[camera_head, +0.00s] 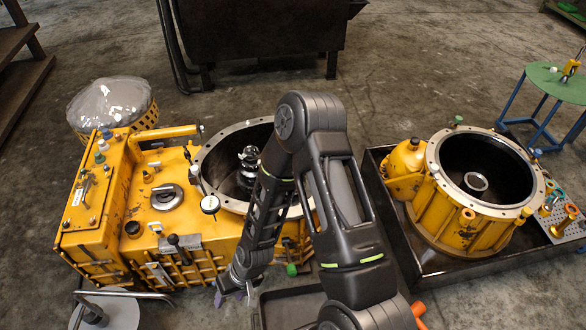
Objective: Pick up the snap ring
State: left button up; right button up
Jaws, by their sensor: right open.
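I cannot make out a snap ring for certain in the head view. My right arm comes in from the bottom, bends at its elbow and reaches down to the left. My right gripper (235,294) is low in the picture, in front of the yellow transmission case (190,212). Its purple-tipped fingers are apart, and I see nothing held between them. The arm hides part of the case's round opening, where a metal shaft (249,160) stands. My left gripper is not in view.
A dark tray (275,308) lies right of the gripper, partly behind my arm. A yellow round housing (450,222) stands in a black bin (400,225) at right, beside a perforated plate (562,230) with small parts. A green table (545,80) is at far right.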

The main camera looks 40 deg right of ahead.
jog(key=w+d+f+t+h+b, duration=0.2)
jog(key=w+d+b, duration=0.4)
jog(key=w+d, duration=1.3)
pick_arm(q)
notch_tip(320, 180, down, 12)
jog(key=b, duration=0.5)
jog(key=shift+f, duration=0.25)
pick_arm(e)
jog(key=w+d+r+h, duration=0.1)
jog(key=d+r, duration=0.2)
jog(key=d, duration=0.5)
jog(key=w+d+r+m+h, duration=0.1)
jog(key=w+d+r, duration=0.1)
jog(key=d, duration=0.6)
jog(key=w+d+r+h, duration=0.1)
jog(key=d+r, duration=0.3)
jog(key=d, duration=0.4)
jog(key=shift+w+m+t, duration=0.3)
jog(key=shift+m, duration=0.1)
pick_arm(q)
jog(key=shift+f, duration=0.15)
pick_arm(e)
jog(key=x, duration=0.2)
jog(key=shift+w+f, duration=0.1)
jog(key=shift+f, duration=0.2)
